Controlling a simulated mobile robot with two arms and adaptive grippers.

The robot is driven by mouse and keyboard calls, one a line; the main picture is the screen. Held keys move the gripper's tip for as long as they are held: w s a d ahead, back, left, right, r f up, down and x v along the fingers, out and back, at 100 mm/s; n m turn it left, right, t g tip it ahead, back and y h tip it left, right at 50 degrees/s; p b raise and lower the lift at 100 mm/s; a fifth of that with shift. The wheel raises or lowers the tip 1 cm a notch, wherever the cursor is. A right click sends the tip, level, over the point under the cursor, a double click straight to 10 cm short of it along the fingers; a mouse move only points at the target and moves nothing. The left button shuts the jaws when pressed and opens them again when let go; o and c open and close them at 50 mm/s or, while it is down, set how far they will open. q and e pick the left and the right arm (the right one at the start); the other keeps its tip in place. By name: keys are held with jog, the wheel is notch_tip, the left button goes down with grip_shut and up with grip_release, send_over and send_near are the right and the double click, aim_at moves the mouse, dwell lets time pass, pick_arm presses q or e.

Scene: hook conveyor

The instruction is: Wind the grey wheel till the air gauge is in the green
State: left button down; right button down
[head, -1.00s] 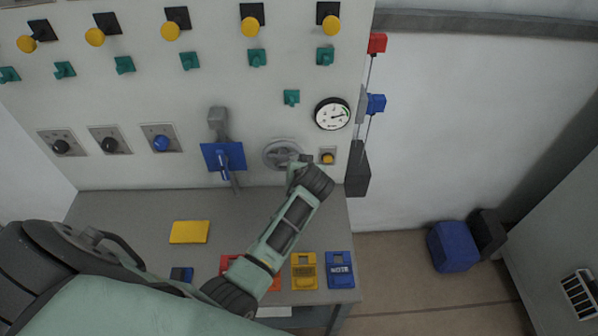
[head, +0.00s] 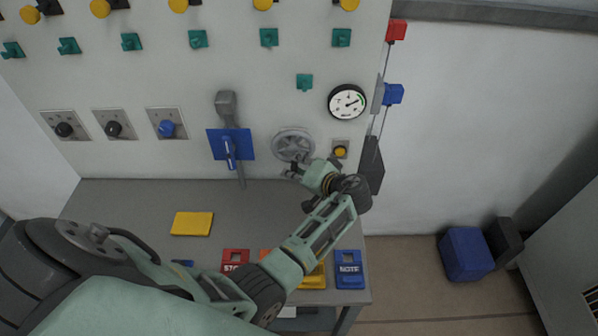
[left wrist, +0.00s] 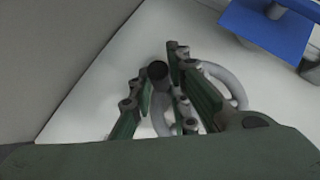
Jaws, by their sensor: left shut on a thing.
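The grey wheel (head: 292,142) is on the white panel, above the grey bench. My left gripper (head: 295,172) is at its lower rim, shut. In the left wrist view a dark round knob (left wrist: 158,72) sits between the fingers (left wrist: 160,95), with the curved grey rim of the wheel (left wrist: 228,82) behind them. The fingers hide part of the wheel. The round air gauge (head: 347,102) is up and right of the wheel, with a green arc at its upper right. Its needle is too small to read exactly. My right gripper is not in view.
A blue plate with a lever (head: 229,145) is left of the wheel, and a yellow button (head: 340,151) is close on its right. Yellow and blue note holders (head: 349,268) lie on the bench under my arm. A yellow pad (head: 192,223) lies further left.

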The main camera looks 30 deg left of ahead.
pick_arm(q)
jog(key=shift+s+f, duration=0.15)
jog(key=shift+f, duration=0.05)
dwell(0.3)
jog(key=c, duration=1.7)
grip_release()
jog(key=shift+r, duration=0.1)
